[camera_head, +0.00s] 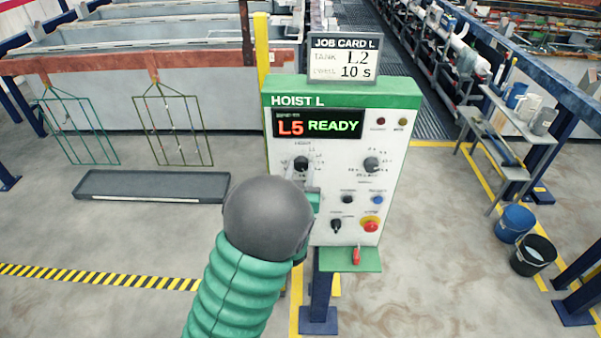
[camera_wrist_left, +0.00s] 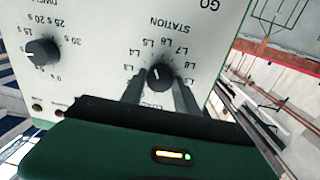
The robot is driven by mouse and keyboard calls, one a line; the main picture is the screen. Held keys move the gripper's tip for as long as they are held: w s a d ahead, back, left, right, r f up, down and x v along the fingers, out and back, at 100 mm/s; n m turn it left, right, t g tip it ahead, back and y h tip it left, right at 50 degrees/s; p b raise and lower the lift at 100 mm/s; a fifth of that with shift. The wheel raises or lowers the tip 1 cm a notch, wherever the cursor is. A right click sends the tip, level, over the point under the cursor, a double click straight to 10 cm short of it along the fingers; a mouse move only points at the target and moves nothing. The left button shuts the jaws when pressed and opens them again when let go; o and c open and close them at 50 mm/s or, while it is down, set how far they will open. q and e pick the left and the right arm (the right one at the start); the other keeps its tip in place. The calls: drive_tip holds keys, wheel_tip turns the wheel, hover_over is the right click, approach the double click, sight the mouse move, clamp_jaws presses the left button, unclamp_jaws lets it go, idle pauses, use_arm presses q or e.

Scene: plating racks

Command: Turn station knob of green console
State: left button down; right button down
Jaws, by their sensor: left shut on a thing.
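The green-framed console (camera_head: 349,99) is marked HOIST L, and its display (camera_head: 318,123) reads "L5 READY". The station knob (camera_head: 301,163) is the dark knob at the upper left of the white panel. In the left wrist view, the station knob (camera_wrist_left: 158,76) sits inside a ring of L labels. My left gripper (camera_wrist_left: 160,86) has its two dark fingers on either side of the knob, shut on it. In the head view, my left gripper (camera_head: 303,173) is mostly hidden behind my grey and green arm. My right gripper is not in view.
A job card (camera_head: 343,58) on top reads L2 and 10 s. The dwell knob (camera_head: 371,164) is right of the station knob. A red button (camera_head: 370,225), a blue button (camera_head: 377,200) and other controls sit below. Buckets (camera_head: 532,256) stand on the floor at right.

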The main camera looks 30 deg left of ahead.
use_arm(q)
drive_tip(key=shift+m, duration=0.3)
drive_tip(key=c, duration=0.9)
unclamp_jaws()
